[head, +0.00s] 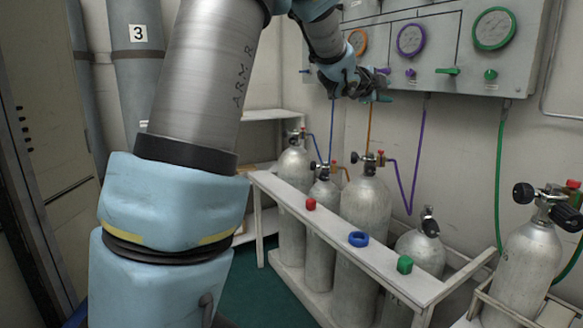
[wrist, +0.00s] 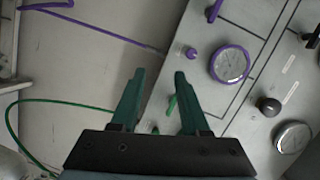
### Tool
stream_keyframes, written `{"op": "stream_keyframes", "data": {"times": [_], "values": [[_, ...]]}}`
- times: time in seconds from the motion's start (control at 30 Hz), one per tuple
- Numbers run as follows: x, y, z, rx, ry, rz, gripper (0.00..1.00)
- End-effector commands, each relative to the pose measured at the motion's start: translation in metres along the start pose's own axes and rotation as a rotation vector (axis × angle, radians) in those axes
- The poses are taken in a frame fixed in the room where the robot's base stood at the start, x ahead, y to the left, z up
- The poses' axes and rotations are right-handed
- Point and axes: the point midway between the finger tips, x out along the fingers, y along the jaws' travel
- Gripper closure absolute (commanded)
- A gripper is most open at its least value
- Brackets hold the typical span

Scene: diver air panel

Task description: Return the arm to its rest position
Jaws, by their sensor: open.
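My arm (head: 195,85) rises large on the left of the head view and bends over toward the wall panel (head: 460,22). My gripper (head: 388,88) is in front of the panel's lower edge, left of the green valve handle (head: 447,71). In the wrist view my gripper (wrist: 157,75) has its two green fingers apart, with nothing between them. The fingers point toward the panel (wrist: 205,85) and its lower edge. A green handle (wrist: 171,106) shows between the fingers, partly hidden. I cannot tell whether a finger touches the panel.
Several grey cylinders (head: 365,205) stand behind a white rack rail (head: 335,235) below the panel. Purple (head: 412,190) and green (head: 498,170) hoses hang from the panel.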

Motion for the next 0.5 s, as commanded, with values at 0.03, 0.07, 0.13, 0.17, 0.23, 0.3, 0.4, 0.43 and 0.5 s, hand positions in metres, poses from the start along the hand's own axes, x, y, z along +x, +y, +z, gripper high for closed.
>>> {"op": "stream_keyframes", "data": {"times": [0.03,0.07,0.13,0.17,0.23,0.3,0.4,0.43,0.5], "values": [[-0.016,0.015,0.032,-0.094,-0.090,0.033,0.54],[-0.025,0.025,0.050,-0.157,-0.146,0.052,0.54],[-0.051,0.051,0.086,-0.300,-0.271,0.096,0.54],[-0.063,0.063,0.100,-0.361,-0.326,0.114,0.54],[-0.093,0.092,0.129,-0.503,-0.451,0.152,0.54],[-0.127,0.123,0.153,-0.647,-0.578,0.188,0.54],[-0.180,0.169,0.175,-0.850,-0.758,0.234,0.54],[-0.197,0.183,0.179,-0.911,-0.813,0.246,0.54],[-0.234,0.214,0.183,-1.047,-0.933,0.272,0.54]]}}
